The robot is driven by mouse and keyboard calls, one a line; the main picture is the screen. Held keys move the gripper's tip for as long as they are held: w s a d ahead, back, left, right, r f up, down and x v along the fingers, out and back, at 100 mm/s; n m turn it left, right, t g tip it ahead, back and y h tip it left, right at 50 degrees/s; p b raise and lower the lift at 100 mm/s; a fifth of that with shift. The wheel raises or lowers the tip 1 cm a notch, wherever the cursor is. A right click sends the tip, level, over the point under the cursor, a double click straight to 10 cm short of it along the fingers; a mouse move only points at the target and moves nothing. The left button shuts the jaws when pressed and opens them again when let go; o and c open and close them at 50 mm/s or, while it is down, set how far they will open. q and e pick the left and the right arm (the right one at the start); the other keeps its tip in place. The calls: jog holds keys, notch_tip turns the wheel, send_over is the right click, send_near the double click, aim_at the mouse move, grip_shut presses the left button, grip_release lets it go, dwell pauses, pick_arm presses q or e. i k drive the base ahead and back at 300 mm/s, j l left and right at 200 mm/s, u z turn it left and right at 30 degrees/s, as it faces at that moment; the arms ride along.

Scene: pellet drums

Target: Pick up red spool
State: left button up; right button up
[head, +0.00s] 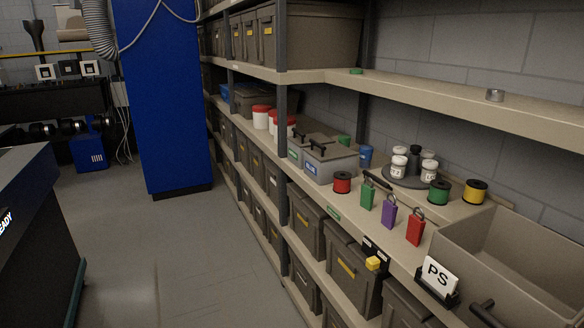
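The red spool (342,184) has black rims and stands upright on the middle shelf (395,243) of the shelving, close to its front edge. It is just in front of a grey box with a blue label (329,165) and to the left of a green padlock-like tag (367,197). A green spool (439,193) and a yellow spool (475,192) stand further right on the same shelf. Neither of my grippers shows in the head view.
Purple (389,214) and red (415,230) padlock-like tags stand along the shelf edge. White-capped jars (398,166) stand on a round tray behind. The aisle floor (195,250) is clear.

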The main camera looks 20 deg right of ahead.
aim_at(342, 185)
jog(key=i+j+z, duration=0.2)
jog(key=i, duration=1.5)
jog(key=i+z, duration=1)
jog(key=z, duration=0.25)
jog(key=i+z, duration=0.3)
jog(key=z, duration=0.2)
jog(key=i+j+z, duration=0.15)
jog(key=z, duration=0.3)
jog(key=i+j, duration=0.05)
jog(key=i, duration=0.05)
